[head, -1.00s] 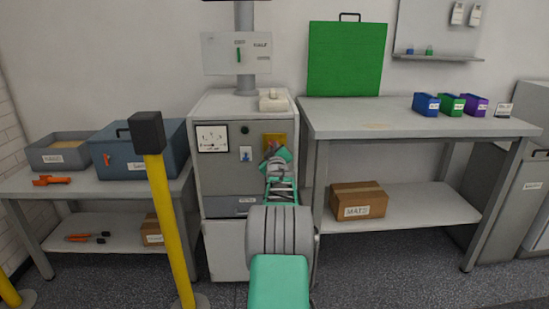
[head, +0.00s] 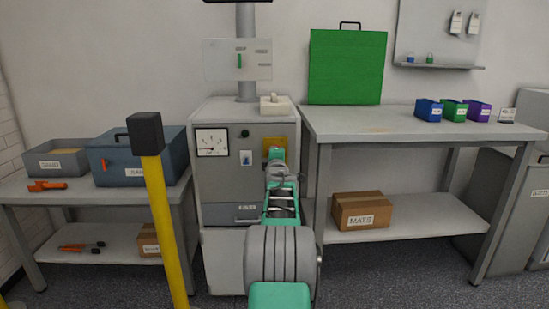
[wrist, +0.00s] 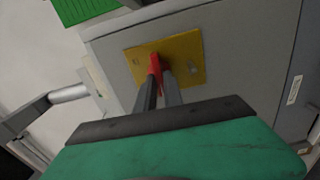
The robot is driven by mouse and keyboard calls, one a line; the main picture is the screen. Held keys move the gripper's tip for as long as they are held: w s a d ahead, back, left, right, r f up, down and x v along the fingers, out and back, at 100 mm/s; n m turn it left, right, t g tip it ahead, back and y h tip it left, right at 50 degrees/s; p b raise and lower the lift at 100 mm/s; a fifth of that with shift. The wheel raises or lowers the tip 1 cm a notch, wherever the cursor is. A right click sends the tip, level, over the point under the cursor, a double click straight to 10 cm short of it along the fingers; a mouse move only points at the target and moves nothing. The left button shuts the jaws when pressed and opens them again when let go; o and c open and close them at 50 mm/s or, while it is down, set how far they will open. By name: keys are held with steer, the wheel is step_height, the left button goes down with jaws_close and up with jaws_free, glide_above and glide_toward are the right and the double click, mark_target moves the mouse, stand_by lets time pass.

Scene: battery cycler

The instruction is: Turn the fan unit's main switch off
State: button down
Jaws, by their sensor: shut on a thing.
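The fan unit is a grey cabinet (head: 224,178) in the middle of the head view, with a round-needle gauge (head: 212,142) on its front. Its main switch has a yellow plate (head: 274,143), mostly hidden by my arm there.
A yellow post (head: 165,225) with a black top stands left of my arm. A workbench (head: 420,130) with small coloured bins stands right, and a lower bench (head: 120,190) with a blue box (head: 140,160) left. A white object (head: 275,105) sits on the cabinet.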

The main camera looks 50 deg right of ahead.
steer(key=shift+n, duration=0.3)
steer(key=c, duration=1.5)
jaws_free()
steer(key=shift+o, duration=0.2)
steer(key=p+v, duration=0.1)
steer(key=v, duration=0.7)
